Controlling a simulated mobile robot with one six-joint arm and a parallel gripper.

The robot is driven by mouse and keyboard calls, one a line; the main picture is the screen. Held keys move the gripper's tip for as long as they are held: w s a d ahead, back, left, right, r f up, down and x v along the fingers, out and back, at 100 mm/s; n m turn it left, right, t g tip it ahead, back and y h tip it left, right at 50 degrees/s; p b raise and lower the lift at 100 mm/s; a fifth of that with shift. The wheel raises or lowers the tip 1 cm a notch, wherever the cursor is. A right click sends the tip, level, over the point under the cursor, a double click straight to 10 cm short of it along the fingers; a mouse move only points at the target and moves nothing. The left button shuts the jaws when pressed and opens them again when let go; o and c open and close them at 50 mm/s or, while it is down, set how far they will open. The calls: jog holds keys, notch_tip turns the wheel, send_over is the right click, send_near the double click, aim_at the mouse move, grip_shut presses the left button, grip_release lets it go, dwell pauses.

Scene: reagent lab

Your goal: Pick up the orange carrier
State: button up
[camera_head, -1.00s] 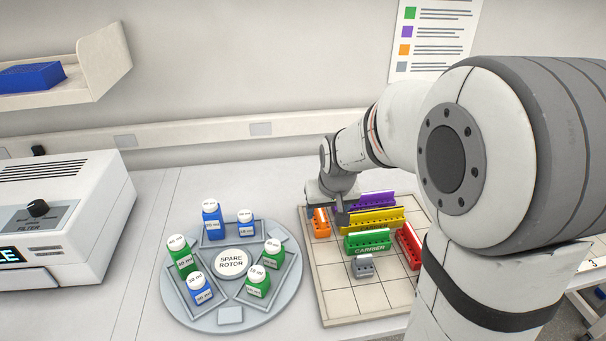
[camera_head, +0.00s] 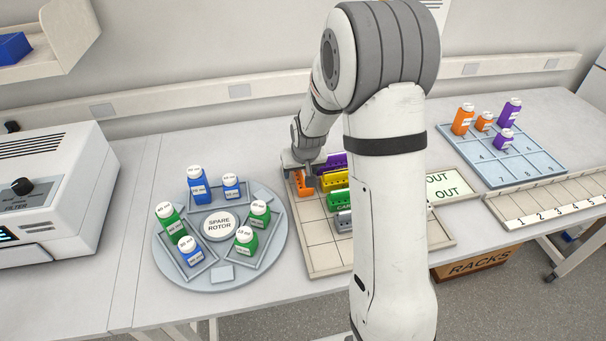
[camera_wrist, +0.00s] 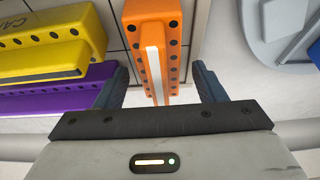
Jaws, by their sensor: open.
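The orange carrier (camera_head: 303,184) stands on the gridded board (camera_head: 318,262) near its back left corner. In the wrist view the orange carrier (camera_wrist: 153,45) shows a white strip and rows of dark holes. My gripper (camera_head: 304,168) is over the carrier. In the wrist view my gripper's two dark fingers (camera_wrist: 160,85) are apart, one on each side of the carrier's near end, with gaps on both sides. I cannot tell how far down the fingers reach.
Yellow (camera_head: 335,180) and purple (camera_head: 331,161) carriers stand close beside, with green (camera_head: 342,203) and grey (camera_head: 344,221) ones in front. The spare rotor (camera_head: 219,275) with several bottles is left of the board. The board's front left is clear.

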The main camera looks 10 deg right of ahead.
jog(key=shift+w+f, duration=0.1)
jog(key=shift+f, duration=0.1)
jog(key=shift+f+b, duration=0.2)
jog(key=shift+b, duration=0.2)
dwell(0.3)
jog(key=c, duration=1.1)
jog(key=shift+r, duration=0.15)
